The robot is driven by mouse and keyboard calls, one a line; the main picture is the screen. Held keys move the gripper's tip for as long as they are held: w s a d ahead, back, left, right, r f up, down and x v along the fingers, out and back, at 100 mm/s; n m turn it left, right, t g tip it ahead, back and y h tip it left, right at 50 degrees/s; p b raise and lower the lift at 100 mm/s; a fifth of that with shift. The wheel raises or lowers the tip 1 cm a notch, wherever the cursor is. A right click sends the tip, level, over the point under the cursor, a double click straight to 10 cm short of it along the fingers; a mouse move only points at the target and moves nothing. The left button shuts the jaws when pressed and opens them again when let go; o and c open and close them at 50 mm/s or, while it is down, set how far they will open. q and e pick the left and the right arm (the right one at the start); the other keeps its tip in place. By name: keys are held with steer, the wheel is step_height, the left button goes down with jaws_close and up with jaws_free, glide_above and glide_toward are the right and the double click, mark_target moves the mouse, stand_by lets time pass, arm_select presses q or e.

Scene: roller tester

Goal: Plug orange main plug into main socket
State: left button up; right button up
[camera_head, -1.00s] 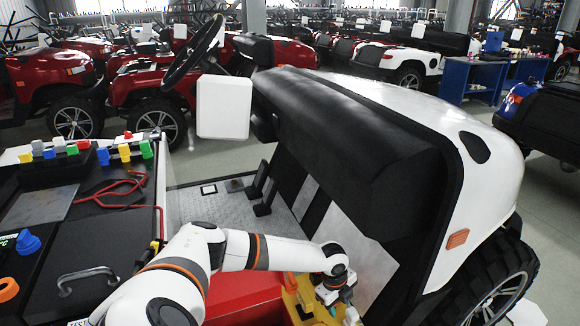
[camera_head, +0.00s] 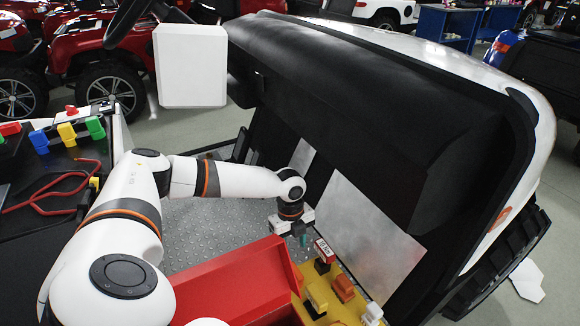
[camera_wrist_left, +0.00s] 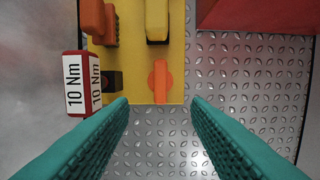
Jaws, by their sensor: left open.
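My left gripper (camera_head: 302,236) points down just past the far end of a yellow panel (camera_head: 348,318). In the left wrist view its two teal fingers (camera_wrist_left: 160,101) are wide apart with nothing between them. A small upright orange piece (camera_wrist_left: 160,80) stands on the panel edge, just ahead of the gap. A larger orange plug-like block (camera_wrist_left: 91,18) sits farther up the panel; it also shows in the head view (camera_head: 343,287). A yellow block (camera_wrist_left: 157,20) is beside it. I cannot tell which orange piece is the main plug, and I cannot identify the main socket. My right gripper is out of view.
A red-and-white "10 Nm" block (camera_wrist_left: 76,84) stands at the panel's left edge in the wrist view. A red box (camera_head: 235,285) borders the panel. Bare treadplate (camera_head: 215,223) lies around the gripper. A large black body (camera_head: 345,115) rises close on the right.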

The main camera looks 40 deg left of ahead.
arm_select(q)
steer(key=b, duration=0.1)
glide_above(296, 270)
steer(key=f, duration=0.5)
steer(key=shift+w+a+f, duration=0.2)
steer(key=shift+a+f, duration=0.05)
steer(key=shift+a, duration=0.1)
steer(key=f, duration=0.3)
steer(key=f+b, duration=0.1)
steer(key=shift+s+d+f, duration=0.15)
steer(key=shift+d+f, duration=0.2)
steer(key=shift+f, duration=0.35)
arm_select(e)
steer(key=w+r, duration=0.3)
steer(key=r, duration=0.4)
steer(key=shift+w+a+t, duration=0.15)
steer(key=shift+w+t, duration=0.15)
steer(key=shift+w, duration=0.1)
arm_select(q)
jaws_close()
steer(key=shift+r, duration=0.1)
